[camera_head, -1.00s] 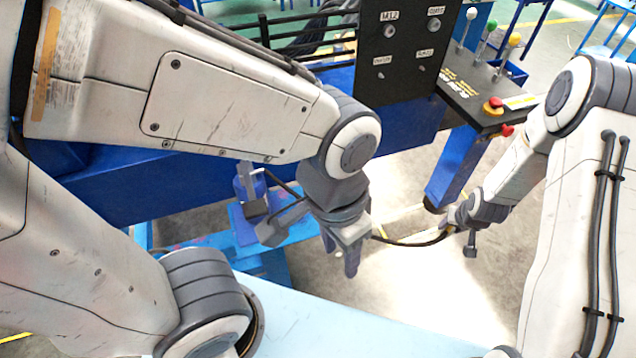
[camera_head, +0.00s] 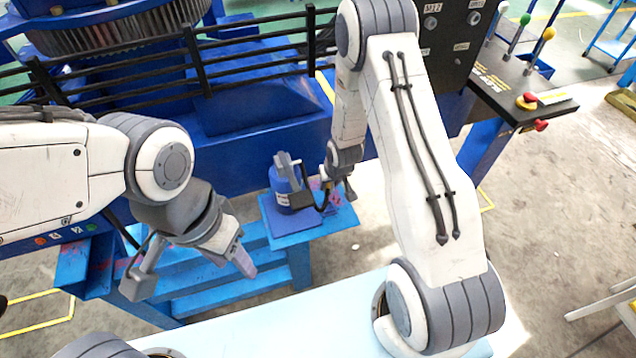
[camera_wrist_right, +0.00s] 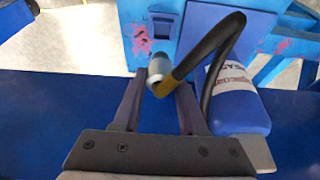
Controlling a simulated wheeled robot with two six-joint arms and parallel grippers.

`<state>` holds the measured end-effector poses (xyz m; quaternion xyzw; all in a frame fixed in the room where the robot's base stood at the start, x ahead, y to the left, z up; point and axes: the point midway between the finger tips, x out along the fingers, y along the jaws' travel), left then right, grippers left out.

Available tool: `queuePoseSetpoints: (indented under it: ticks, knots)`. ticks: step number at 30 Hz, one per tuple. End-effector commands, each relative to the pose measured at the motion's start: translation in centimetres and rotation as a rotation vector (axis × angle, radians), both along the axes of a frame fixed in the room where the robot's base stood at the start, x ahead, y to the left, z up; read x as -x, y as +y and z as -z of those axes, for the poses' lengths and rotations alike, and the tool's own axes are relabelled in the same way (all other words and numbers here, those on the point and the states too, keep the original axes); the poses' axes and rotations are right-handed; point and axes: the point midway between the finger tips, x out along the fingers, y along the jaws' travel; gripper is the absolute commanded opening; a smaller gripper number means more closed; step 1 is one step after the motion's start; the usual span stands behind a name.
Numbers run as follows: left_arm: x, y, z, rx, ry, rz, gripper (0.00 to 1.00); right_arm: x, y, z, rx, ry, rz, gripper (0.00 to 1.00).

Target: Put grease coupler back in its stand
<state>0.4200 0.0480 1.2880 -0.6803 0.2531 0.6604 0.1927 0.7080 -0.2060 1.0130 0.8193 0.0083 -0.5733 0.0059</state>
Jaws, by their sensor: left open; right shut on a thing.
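The grease coupler (camera_wrist_right: 158,70) has a silver tip and a brass-coloured collar joined to a black hose (camera_wrist_right: 225,42). My right gripper (camera_wrist_right: 158,105) is shut on it, and the tip projects beyond the fingers. A blue stand panel with a square recess (camera_wrist_right: 163,24) lies just beyond the tip; whether they touch is unclear. The hose runs to a blue grease bottle (camera_wrist_right: 240,100), also in the head view (camera_head: 283,188). In the head view my right gripper (camera_head: 332,186) is beside the bottle, its hold hard to see. My left gripper (camera_head: 243,262) is open and empty.
The bottle stands on a blue step stand (camera_head: 330,218). Blue machinery with black rails (camera_head: 260,50) is behind it. A control panel with a red button (camera_head: 527,100) is at right. A pale blue surface (camera_head: 290,330) lies in front.

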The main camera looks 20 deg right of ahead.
Motion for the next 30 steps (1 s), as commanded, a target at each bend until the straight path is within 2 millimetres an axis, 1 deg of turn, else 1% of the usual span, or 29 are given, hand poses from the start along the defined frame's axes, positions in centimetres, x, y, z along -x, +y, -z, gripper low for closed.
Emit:
queuePoseSetpoints:
  ticks: [8, 12, 17, 27, 30]
  knots:
    - [0.0, 0.0, 0.1, 0.000, 0.000, 0.000, 0.50, 0.0, 0.0, -0.1, 0.000, -0.001, 0.002, 0.00]
    - [0.0, 0.0, 0.4, 0.000, 0.000, 0.000, 0.50, 0.3, 0.0, -0.1, 0.002, 0.002, 0.010, 0.00]
    - [0.0, 0.0, 1.5, 0.000, 0.000, 0.001, 0.50, 0.3, 0.1, 1.2, 0.002, 0.002, 0.009, 0.00]
    - [0.0, 0.0, 4.4, 0.000, 0.000, 0.002, 0.50, 0.3, 0.2, 4.6, 0.001, 0.002, 0.009, 0.00]
    - [0.0, 0.0, 4.9, 0.000, 0.000, 0.001, 0.50, 0.3, 0.2, 5.3, 0.001, 0.002, 0.009, 0.00]
